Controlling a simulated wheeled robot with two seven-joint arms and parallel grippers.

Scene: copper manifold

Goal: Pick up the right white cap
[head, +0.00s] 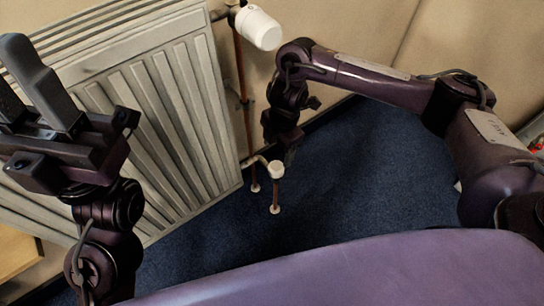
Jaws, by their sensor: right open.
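A small white cap (277,169) sits on top of a short copper pipe (276,193) that rises from the floor near the radiator's lower right corner. I see no second cap of this kind clearly. My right gripper (291,154) points down just above and to the right of the cap. It is open, dark against the floor, and its fingertips are hard to make out; I cannot tell whether they touch the cap. My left gripper (22,84) is raised at the far left, its fingers apart and nothing visible between them.
A ribbed radiator (165,110) fills the left and middle. A white valve head (259,28) is at its upper right, with a tall copper pipe (241,75) below it. A second short pipe (254,176) stands left of the cap. Blue carpet (350,190) lies open to the right.

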